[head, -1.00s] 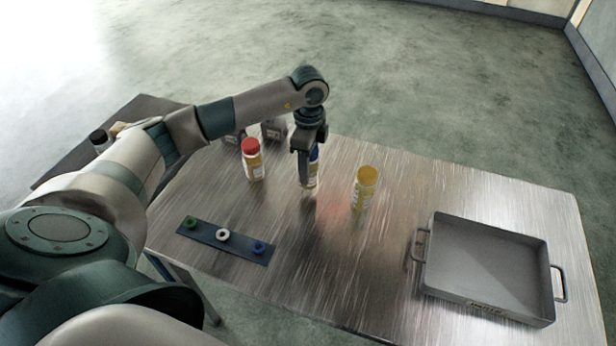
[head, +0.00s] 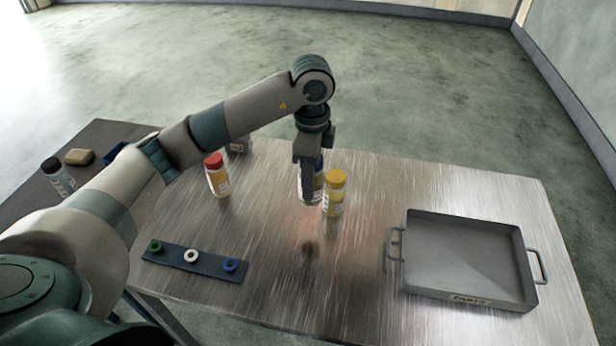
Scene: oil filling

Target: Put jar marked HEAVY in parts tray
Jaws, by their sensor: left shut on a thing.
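My left gripper (head: 310,196) is shut on a blue-capped jar (head: 319,184), mostly hidden behind the fingers. The jar is upright and looks to be held a little above the table. A yellow-capped jar (head: 334,197) stands just right of it; I cannot tell whether they touch. A red-capped jar (head: 217,178) stands to the left. The writing on the jars is too small to read, so I cannot tell which is marked HEAVY. The grey parts tray (head: 398,262), with a label on its front wall, is empty at the right. My right gripper is out of view.
A blue strip (head: 212,264) with green, white and blue rings lies at the table's front left. A dark side table (head: 98,140) at the left holds a black-capped bottle (head: 57,178) and a tan block (head: 79,156). The metal table (head: 290,290) is clear before the tray.

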